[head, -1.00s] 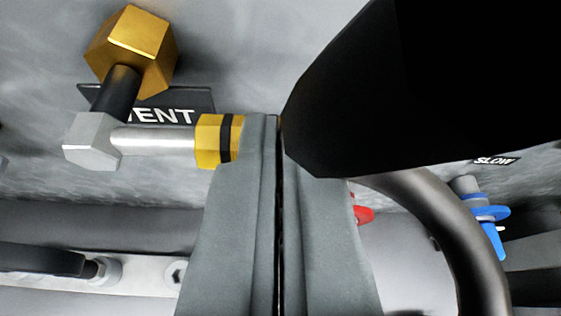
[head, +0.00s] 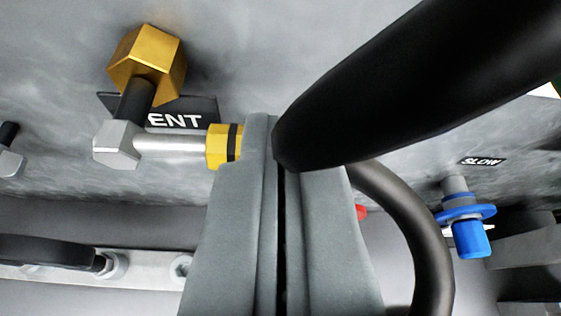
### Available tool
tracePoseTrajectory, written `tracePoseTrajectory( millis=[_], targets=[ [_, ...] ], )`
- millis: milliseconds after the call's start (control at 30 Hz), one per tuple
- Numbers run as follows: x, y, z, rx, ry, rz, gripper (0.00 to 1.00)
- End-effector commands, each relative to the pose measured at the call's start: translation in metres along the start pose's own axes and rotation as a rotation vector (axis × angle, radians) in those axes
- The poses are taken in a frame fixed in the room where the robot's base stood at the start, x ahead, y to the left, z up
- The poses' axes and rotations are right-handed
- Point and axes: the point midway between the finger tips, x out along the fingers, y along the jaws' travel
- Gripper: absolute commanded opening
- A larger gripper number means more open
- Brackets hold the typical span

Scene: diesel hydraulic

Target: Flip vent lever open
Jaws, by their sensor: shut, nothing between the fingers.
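The vent fitting shows at the upper left in the head view. It has a gold hex end (head: 147,58), a grey elbow with a silver stem (head: 167,143) and a gold collar with a black band (head: 219,147). The VENT label (head: 183,112) is behind it, its first letter covered. My gripper (head: 272,125) is shut and empty, its tips just right of the gold collar and overlapping it in view. I cannot tell whether they touch. A bit of red (head: 361,212) shows right of the fingers, mostly hidden.
A blue valve (head: 468,225) sits below the SLOW label (head: 481,161). A black handle (head: 50,252) is at the lower left.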

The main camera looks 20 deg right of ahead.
Motion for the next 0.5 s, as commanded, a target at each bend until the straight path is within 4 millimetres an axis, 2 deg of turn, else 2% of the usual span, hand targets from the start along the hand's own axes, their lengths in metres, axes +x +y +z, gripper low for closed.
tracePoseTrajectory(
  millis=[100, 300, 500],
  targets=[
    [-0.02, -0.006, -0.016, -0.002, 0.003, -0.001, 0.0],
    [-0.061, -0.004, -0.014, -0.002, 0.003, 0.0, 0.0],
    [-0.094, -0.002, -0.013, -0.001, 0.002, 0.0, 0.0]
  ],
)
